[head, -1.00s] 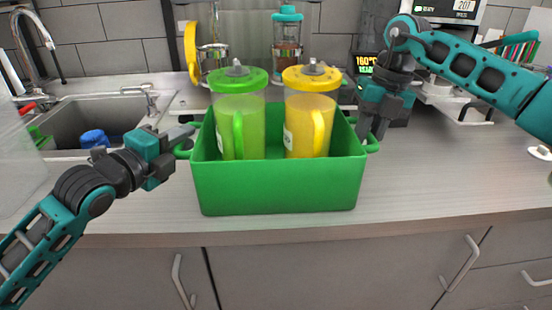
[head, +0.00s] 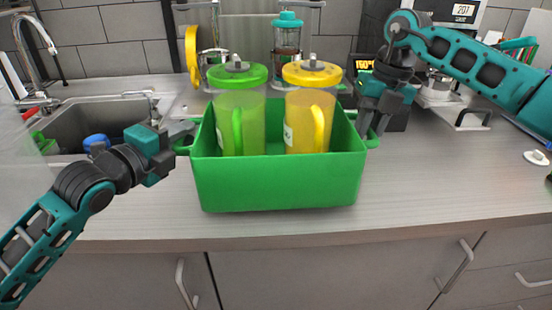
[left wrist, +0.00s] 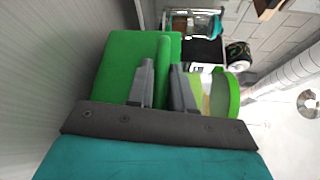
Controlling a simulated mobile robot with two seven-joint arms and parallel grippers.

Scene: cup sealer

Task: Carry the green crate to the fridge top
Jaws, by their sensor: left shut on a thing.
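The green crate (head: 278,184) is upright in front of me at the counter's front edge, between my two grippers. I cannot tell for sure whether its base touches the counter. It holds a green-lidded pitcher (head: 240,125) and a yellow-lidded pitcher (head: 309,122). My left gripper (head: 186,140) is shut on the crate's left handle; in the left wrist view its fingers (left wrist: 162,88) close around the crate's rim side. My right gripper (head: 368,128) is at the right handle, its fingers pointing down around it; its exact closure is hard to see.
The grey counter (head: 440,185) is clear to the right of the crate. A sink (head: 85,122) with a blue item lies at the left. A teal-topped dispenser (head: 287,40) and a machine with a lit display (head: 365,65) stand behind. Cabinets with handles (head: 457,265) are below.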

